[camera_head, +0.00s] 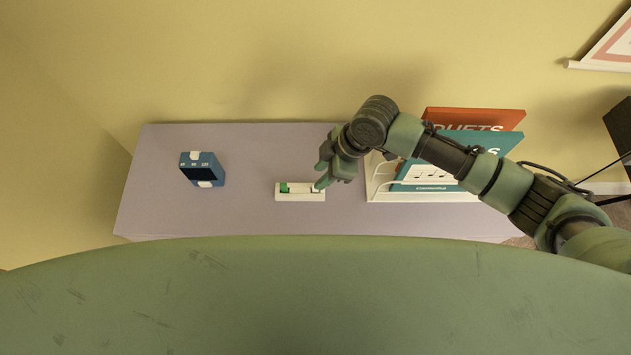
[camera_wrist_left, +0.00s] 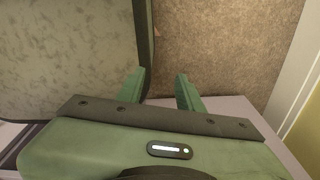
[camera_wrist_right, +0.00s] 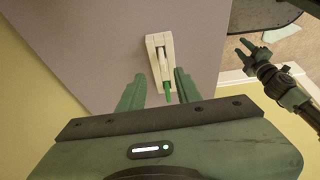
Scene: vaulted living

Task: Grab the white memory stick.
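A small white holder (camera_head: 300,197) lies on the lilac tabletop (camera_head: 240,215), with a green stick (camera_head: 284,187) at its left end and a white memory stick (camera_head: 317,189) at its right end. My right gripper (camera_head: 321,177) is above the holder's right end. In the right wrist view my right gripper (camera_wrist_right: 159,75) is open, with the holder (camera_wrist_right: 152,55) and the green stick (camera_wrist_right: 168,97) showing between and beyond its fingers; the white stick is hard to tell from the holder there. My left gripper (camera_wrist_left: 160,75) is open and empty.
A blue device (camera_head: 203,168) stands at the table's left. A white rack (camera_head: 382,190) with a teal book (camera_head: 470,160) and a red book (camera_head: 510,118) stands to the right, close to my right arm. The tabletop between the blue device and holder is clear.

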